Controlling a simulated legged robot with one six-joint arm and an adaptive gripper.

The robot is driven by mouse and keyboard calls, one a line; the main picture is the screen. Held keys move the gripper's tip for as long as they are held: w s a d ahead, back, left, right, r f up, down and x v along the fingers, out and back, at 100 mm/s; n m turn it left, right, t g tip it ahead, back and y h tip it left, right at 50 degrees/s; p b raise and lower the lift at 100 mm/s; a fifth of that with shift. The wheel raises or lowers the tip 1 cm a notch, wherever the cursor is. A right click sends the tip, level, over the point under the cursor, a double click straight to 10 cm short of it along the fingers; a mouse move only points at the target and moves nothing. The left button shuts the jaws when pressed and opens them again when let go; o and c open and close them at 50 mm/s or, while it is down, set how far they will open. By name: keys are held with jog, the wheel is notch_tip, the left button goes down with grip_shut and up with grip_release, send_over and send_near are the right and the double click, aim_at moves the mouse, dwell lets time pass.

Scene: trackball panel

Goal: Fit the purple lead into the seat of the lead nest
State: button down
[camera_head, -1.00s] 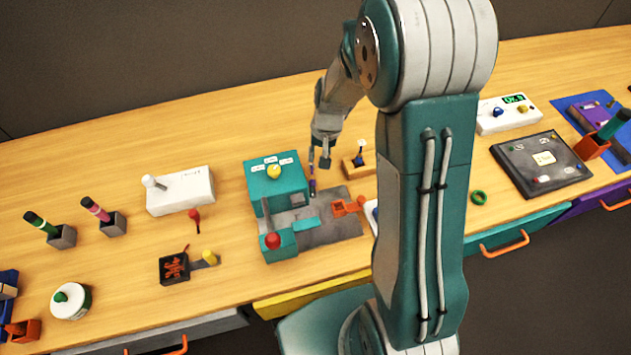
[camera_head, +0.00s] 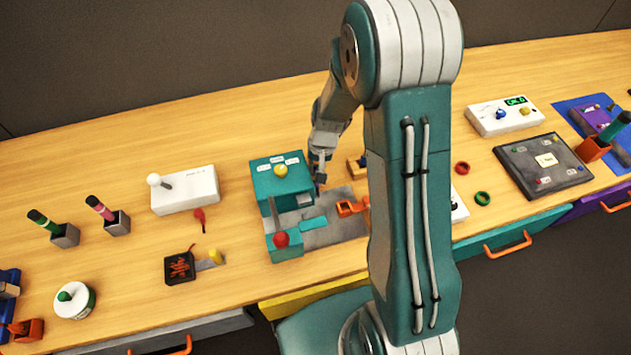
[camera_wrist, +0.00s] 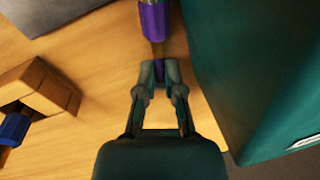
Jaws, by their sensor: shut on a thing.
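My gripper (camera_wrist: 158,75) is shut on the purple lead (camera_wrist: 154,20), whose thick purple part reaches past the fingertips to the top edge of the wrist view. In the head view my gripper (camera_head: 319,176) is low beside the right side of the teal machine (camera_head: 268,183), with only a little of the lead visible below it. An orange open holder (camera_head: 347,208) lies on the grey plate in front of the machine. I cannot tell which part is the lead nest, and no seat is clearly visible.
The teal machine's wall (camera_wrist: 245,70) stands close on the right in the wrist view. A wooden block (camera_wrist: 35,90) with a blue part is on the left. The grey plate (camera_head: 335,232) lies in front of the machine. My arm hides part of the table.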

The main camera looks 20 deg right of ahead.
jog(key=shift+d+r, duration=0.3)
jog(key=shift+r, duration=0.4)
jog(key=s+d+r, duration=0.5)
jog(key=s+r, duration=0.6)
jog(key=s, duration=0.2)
jog(key=shift+d+r, duration=0.15)
jog(key=shift+r, duration=0.2)
